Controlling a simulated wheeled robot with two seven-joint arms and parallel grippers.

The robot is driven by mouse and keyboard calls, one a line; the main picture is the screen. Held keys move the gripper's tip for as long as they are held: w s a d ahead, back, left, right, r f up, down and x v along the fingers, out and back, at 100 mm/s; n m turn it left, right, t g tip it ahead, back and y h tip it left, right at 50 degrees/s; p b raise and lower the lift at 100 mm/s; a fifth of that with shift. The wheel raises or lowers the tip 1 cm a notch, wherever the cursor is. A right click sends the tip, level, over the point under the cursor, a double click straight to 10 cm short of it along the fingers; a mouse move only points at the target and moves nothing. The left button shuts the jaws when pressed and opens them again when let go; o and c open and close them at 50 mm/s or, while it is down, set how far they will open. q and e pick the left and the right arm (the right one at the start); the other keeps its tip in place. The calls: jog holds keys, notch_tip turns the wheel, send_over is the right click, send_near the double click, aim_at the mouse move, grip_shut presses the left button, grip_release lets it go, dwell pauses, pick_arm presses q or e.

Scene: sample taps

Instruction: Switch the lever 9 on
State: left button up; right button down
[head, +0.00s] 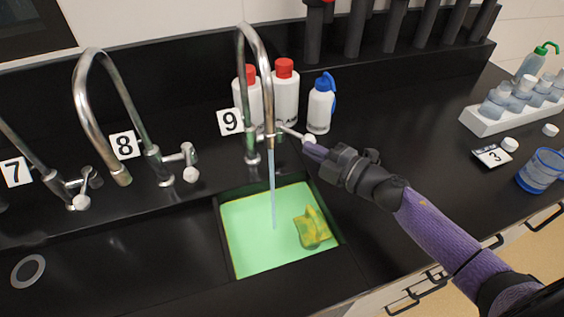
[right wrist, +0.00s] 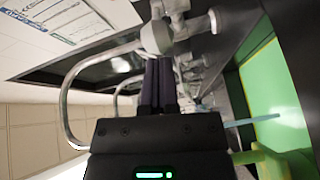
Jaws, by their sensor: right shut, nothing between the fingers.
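The tap marked 9 (head: 245,60) stands at the back of the sink, and a stream of water (head: 273,185) runs from its spout into the sink. Its lever (head: 293,133) sticks out to the right and ends in a pale knob. My right gripper (head: 308,149) is shut and empty, its tips just below and right of the lever's end; I cannot tell whether they touch. In the right wrist view the shut fingers (right wrist: 158,66) point at a pale tap part (right wrist: 157,37). The left gripper is not in view.
The tap marked 8 (head: 90,100) and the tap marked 7 (head: 35,160) stand to the left. White bottles with red caps (head: 286,95) and a blue-capped bottle (head: 320,108) stand behind the lever.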

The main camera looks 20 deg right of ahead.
jog(key=shift+w+d, duration=0.4)
jog(key=shift+d, duration=0.55)
jog(key=shift+d+r, duration=0.1)
